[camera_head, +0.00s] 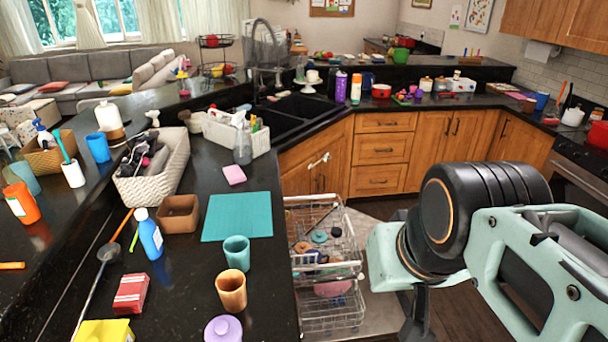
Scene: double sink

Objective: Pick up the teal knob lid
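A small round teal piece (319,236), which looks like the teal knob lid, lies among other items in the upper rack of the pulled-out dishwasher. It is too small to make out its knob clearly. My arm fills the lower right of the view, to the right of the racks. The dark end below the arm, my gripper (417,318), points down and is partly cut off by the bottom edge. It is apart from the teal piece, and its fingers cannot be made out.
The dishwasher's wire rack (332,270) stands out beside the dark counter. A teal mat (238,217), teal cup (237,252), orange cup (231,290) and purple lid (222,329) are on the counter near it. The double sink (297,106) is behind. Some floor is free right of the racks.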

